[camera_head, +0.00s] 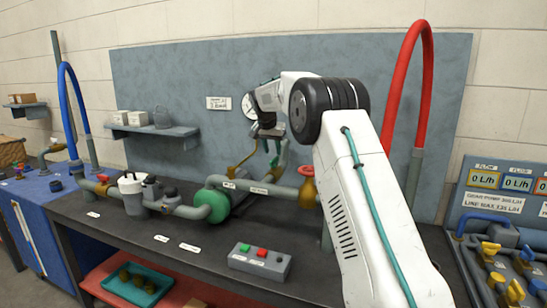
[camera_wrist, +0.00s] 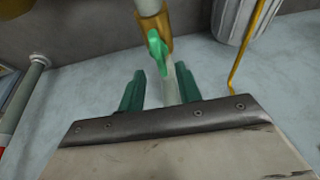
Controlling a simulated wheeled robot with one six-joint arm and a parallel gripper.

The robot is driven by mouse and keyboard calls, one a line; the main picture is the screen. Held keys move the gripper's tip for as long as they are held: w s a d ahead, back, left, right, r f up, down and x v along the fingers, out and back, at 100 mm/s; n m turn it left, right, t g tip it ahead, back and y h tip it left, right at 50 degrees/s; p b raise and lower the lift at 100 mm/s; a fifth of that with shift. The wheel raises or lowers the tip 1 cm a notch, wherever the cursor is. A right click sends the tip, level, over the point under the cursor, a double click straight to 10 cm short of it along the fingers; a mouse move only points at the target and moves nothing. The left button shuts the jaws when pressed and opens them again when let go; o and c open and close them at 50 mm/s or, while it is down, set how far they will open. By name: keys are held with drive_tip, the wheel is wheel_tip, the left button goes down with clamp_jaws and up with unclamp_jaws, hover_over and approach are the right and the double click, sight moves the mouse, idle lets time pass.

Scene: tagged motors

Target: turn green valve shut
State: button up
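The green valve lever (camera_wrist: 158,50) shows at the top centre of the wrist view, on a brass body (camera_wrist: 163,20) around a pale pipe. My gripper (camera_wrist: 159,84) has two green fingers set apart, with nothing held between them. The lever lies just past the fingertips, roughly in line with the gap. I see no contact. In the head view my gripper (camera_head: 270,146) points down over the back of the bench, behind the horizontal pipe. There the green lever cannot be told clearly from the green fingers.
A green pump (camera_head: 213,203) and a red-and-brass valve (camera_head: 307,187) stand in front of my gripper. A bent yellow rod (camera_wrist: 247,55) rises right of the fingers. A button box (camera_head: 260,260) sits on the dark bench (camera_head: 140,255). A red hose (camera_head: 408,80) arches at right.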

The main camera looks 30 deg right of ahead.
sight(274, 158)
drive_tip(key=shift+x, duration=1.95)
clamp_jaws()
